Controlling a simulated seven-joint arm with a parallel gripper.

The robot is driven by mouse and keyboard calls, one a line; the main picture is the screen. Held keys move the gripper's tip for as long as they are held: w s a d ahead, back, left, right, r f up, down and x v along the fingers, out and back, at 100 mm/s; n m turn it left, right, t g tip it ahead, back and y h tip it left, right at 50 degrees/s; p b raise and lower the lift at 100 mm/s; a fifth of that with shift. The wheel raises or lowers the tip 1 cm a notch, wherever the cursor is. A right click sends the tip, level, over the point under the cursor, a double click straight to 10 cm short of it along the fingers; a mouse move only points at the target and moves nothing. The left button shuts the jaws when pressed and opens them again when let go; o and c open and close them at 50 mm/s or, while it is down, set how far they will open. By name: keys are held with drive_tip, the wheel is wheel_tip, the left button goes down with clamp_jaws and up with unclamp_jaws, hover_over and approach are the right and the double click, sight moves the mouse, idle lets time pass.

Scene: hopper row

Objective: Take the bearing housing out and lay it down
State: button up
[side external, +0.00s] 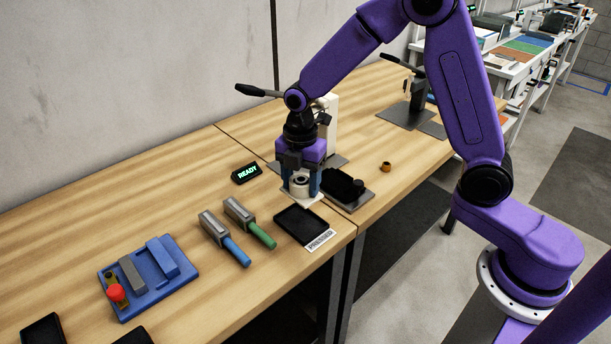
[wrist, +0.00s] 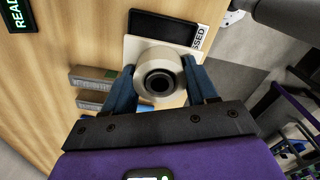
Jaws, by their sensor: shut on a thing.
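The bearing housing is a pale, round ring with a dark bore. In the wrist view the bearing housing (wrist: 160,75) sits between my two blue fingers, over a white plate (wrist: 134,48). In the side view the housing (side external: 300,187) is at the white plate (side external: 304,200) beside the press. My gripper (side external: 301,186) points down and is shut on the housing; it also shows in the wrist view (wrist: 160,86). I cannot tell whether the housing touches the plate. A black tray (side external: 299,225) with a label reading "PRESSED" (side external: 320,240) lies just in front, empty.
A READY display (side external: 247,173) stands to the left. Two tools with blue (side external: 235,252) and green handles (side external: 262,236) lie nearby. A blue fixture (side external: 152,277) with a red knob is farther left. A dark block on a grey plate (side external: 347,188) and a small orange-brown part (side external: 385,166) are right.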

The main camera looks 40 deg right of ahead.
sight(301, 223)
drive_tip(key=shift+a, duration=0.15)
drive_tip(key=shift+f, duration=0.15)
drive_tip(key=shift+f, duration=4.7)
drive_tip(key=o, duration=1.4)
drive_tip(key=shift+r, duration=0.1)
